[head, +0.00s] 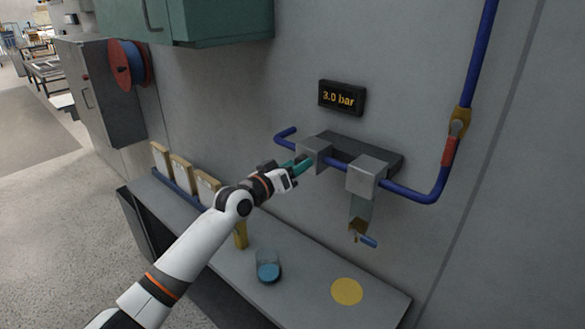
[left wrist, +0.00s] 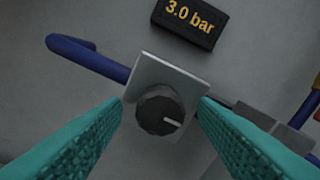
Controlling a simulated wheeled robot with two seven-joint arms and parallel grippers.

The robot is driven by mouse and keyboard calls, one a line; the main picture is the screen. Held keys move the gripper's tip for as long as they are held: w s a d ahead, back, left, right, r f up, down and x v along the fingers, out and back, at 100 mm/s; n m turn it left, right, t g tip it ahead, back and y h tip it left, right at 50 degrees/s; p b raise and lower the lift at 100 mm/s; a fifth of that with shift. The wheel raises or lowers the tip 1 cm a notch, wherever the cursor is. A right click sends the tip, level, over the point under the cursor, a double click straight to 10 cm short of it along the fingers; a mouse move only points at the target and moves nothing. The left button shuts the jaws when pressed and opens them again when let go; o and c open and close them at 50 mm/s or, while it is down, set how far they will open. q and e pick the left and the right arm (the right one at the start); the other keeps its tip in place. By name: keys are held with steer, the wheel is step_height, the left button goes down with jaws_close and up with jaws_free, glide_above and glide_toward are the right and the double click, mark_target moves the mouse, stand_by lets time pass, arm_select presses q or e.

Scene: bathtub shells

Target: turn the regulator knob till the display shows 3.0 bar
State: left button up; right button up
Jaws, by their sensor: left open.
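The display (head: 341,98) on the wall reads 3.0 bar; it reads the same in the left wrist view (left wrist: 187,18). The regulator (head: 316,151) is a grey block on the blue pipe. Its dark round knob (left wrist: 160,110) has a white mark pointing right; the knob is hidden in the head view. My left gripper (head: 301,166) is at the front of the regulator. In the left wrist view its two teal fingers (left wrist: 160,135) are open, one on each side of the knob, with gaps visible between them and it. My right gripper is not in view.
A second grey block (head: 367,177) sits right of the regulator, with a small tap (head: 359,230) below. The bench (head: 310,285) holds a glass with blue liquid (head: 268,267) and a yellow disc (head: 347,291). A green cabinet (head: 190,22) hangs at upper left.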

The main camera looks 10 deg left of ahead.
arm_select(q)
steer(key=b+v, duration=0.3)
steer(key=v, duration=0.9)
steer(key=shift+f, duration=0.1)
steer(key=w+a+f+n+g+y+b, duration=0.1)
steer(key=a+f+y, duration=0.15)
steer(key=f, duration=0.85)
steer(key=a+f+n+g+y+b, duration=0.1)
steer(key=a+f+y, duration=0.15)
steer(key=f, duration=0.95)
steer(key=s+a+f+g+y, duration=0.15)
steer(key=s+f, duration=0.25)
steer(key=f, duration=0.8)
steer(key=s+a+f+g+y, duration=0.15)
steer(key=s+f, duration=0.35)
steer(key=f, duration=0.6)
steer(key=s+f+m+g+b, duration=0.15)
steer(key=s+f+g, duration=0.35)
steer(key=s+f, duration=1.3)
steer(key=s+d+f+g, duration=0.1)
steer(key=s+f, duration=0.2)
steer(key=s, duration=0.6)
steer(key=s+d+f+m+g, duration=0.1)
steer(key=s+f, duration=0.3)
steer(key=s, duration=0.6)
steer(key=s+d+f+m+g+y+b, duration=0.1)
steer(key=s+f, duration=0.3)
steer(key=s, duration=0.5)
steer(key=shift+s+g, duration=0.15)
steer(key=shift+g, duration=0.65)
